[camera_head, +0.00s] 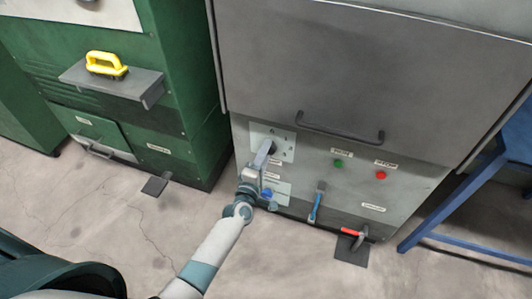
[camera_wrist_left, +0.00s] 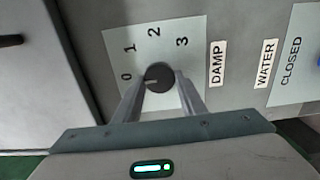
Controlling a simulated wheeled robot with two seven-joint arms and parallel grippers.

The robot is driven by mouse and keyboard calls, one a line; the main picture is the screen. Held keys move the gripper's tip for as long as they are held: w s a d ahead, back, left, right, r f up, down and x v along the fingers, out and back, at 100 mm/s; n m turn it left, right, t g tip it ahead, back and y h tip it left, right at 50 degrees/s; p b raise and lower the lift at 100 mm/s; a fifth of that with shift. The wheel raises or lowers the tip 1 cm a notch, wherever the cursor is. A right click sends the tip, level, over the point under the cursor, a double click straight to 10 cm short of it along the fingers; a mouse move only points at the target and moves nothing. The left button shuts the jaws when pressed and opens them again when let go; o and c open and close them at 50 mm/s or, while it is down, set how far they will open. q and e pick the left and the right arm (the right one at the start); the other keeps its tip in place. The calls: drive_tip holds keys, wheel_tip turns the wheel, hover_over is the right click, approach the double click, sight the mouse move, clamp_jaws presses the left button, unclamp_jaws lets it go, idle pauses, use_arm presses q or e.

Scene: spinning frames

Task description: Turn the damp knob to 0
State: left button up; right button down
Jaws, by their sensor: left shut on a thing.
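The damp knob (camera_wrist_left: 159,77) is a small dark round knob on a white plate (camera_wrist_left: 196,28) marked 0, 1, 2 and 3, with a DAMP label (camera_wrist_left: 217,63) beside it. A pale line on the knob points left, roughly toward the 0. My left gripper (camera_wrist_left: 162,84) is shut on the knob, one finger on each side. In the head view my left gripper (camera_head: 264,156) reaches the lower left of the grey machine front (camera_head: 335,205), where the plate (camera_head: 284,140) shows and the knob is mostly hidden. My right gripper is not in view.
A WATER label (camera_wrist_left: 265,63) and a CLOSED plate (camera_wrist_left: 291,55) sit beside the dial. A blue lever (camera_head: 316,205), green button (camera_head: 338,163) and red button (camera_head: 381,175) are to the right. A green cabinet (camera_head: 180,90) with a yellow-handled brush (camera_head: 106,65) stands left.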

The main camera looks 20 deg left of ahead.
use_arm(q)
drive_tip(key=o, duration=1)
drive_tip(key=shift+s, duration=0.1)
drive_tip(key=s, duration=1.7)
drive_tip(key=shift+s+a, duration=0.1)
drive_tip(key=shift+a, duration=0.2)
